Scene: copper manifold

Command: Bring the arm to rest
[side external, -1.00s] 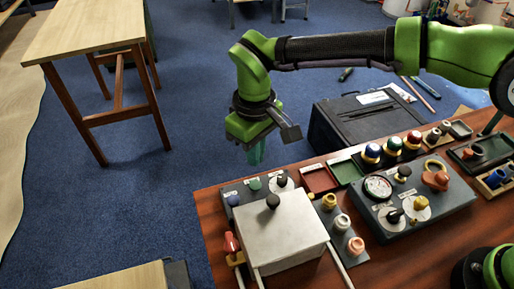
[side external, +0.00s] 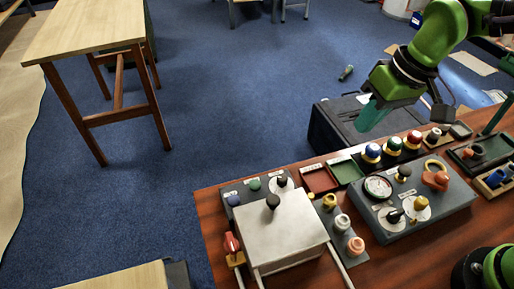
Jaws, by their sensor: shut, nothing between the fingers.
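My gripper (side external: 371,117) has teal fingers that are shut and empty. It hangs in the air over the black case behind the wooden bench, tilted down and to the left, apart from everything on the bench. My green arm comes in from the upper right corner. Most of the arm lies outside the picture.
The bench (side external: 315,272) carries a grey box with a black knob (side external: 283,232), a dial panel (side external: 446,209), red and green trays (side external: 319,180), and several coloured knobs (side external: 393,145). A black case (side external: 336,130) stands behind. A wooden table (side external: 92,27) is far left.

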